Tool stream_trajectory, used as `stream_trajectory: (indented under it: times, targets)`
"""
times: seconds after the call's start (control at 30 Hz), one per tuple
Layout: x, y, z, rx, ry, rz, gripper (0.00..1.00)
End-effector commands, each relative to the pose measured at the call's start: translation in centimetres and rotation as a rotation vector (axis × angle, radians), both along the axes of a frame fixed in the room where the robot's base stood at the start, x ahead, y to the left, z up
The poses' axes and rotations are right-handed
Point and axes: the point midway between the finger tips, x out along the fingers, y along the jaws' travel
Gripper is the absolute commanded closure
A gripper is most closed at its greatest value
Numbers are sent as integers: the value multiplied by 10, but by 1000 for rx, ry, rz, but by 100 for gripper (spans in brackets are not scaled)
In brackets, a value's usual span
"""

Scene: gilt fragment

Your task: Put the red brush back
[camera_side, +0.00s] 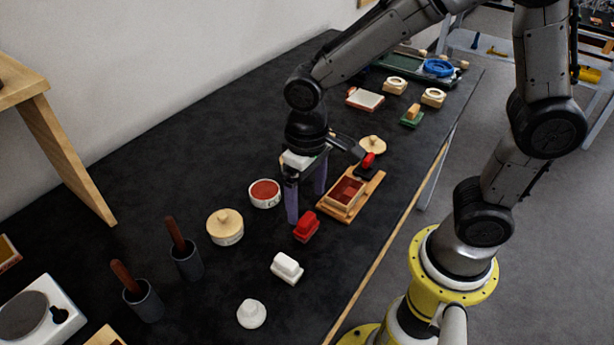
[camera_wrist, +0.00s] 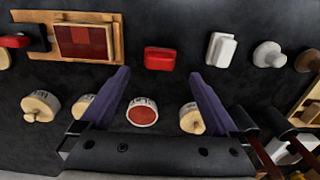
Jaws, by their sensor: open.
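A red block-shaped piece with a raised grip, which looks like the red brush (camera_side: 306,227), lies on the dark table. In the wrist view the red brush (camera_wrist: 160,58) sits just beyond the gap between my fingertips, with nothing touching it that I can see. My gripper (camera_side: 306,205) points down beside it, open and empty; both fingers show in the wrist view (camera_wrist: 160,73). A wooden tray (camera_side: 329,213) with a red-filled recess lies to the right of the red brush, and also shows in the wrist view (camera_wrist: 118,40).
A bowl of red (camera_side: 265,193) and a lidded pot (camera_side: 225,227) stand left of my gripper. A white block (camera_side: 287,268) and white knob (camera_side: 251,314) lie nearer the camera. A red-topped piece (camera_side: 368,160) sits beyond the tray. Two dark cups (camera_side: 186,262) hold brown handles.

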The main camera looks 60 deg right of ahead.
Motion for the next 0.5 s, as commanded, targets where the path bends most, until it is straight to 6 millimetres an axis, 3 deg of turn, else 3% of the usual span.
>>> stream_trajectory:
  times: [0.2,0.4,0.5]
  targets:
    - [1,0,38,1,-3,0,4]
    - [-1,-2,55,2,-7,-1,4]
    - [-8,-12,68,13,-44,-4,4]
